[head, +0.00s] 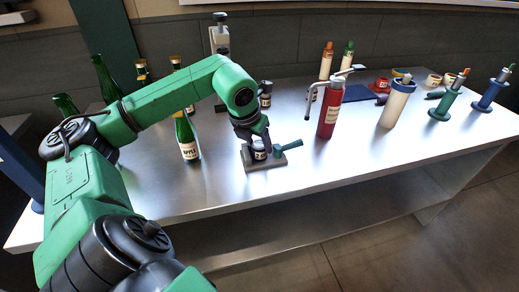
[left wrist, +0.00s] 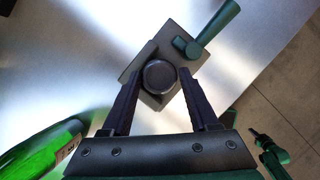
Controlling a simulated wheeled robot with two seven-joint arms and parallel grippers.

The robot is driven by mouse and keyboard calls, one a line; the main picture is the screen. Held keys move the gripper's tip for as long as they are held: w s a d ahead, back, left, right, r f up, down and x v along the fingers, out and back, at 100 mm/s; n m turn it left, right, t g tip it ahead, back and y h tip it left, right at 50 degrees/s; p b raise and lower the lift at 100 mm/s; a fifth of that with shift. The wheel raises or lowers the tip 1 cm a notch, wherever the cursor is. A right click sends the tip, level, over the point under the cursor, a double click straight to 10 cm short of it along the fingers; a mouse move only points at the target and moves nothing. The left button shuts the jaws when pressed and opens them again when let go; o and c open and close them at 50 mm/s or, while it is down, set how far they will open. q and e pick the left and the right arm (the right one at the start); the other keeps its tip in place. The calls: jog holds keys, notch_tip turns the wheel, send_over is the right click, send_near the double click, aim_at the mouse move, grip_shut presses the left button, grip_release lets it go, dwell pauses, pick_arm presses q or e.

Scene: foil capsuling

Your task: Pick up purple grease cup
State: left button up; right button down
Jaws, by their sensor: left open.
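A small dark cup (head: 260,152) with a white label sits in a grey block fixture (head: 264,164) with a green lever handle (head: 288,147). It looks nearly black, so I cannot confirm that it is purple. My left gripper (head: 258,142) is above it, pointing down. My right gripper is not in view.
A green bottle (head: 187,138) stands close left of the fixture, and a red lever-topped canister (head: 328,118) stands to the right. A dark jar (head: 266,95) and a grey press (head: 221,45) are behind. Cream, green and blue dispensers stand farther right. The front table edge is near.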

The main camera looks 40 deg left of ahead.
pick_arm(q)
jog(key=shift+w+a+f, duration=0.1)
grip_shut()
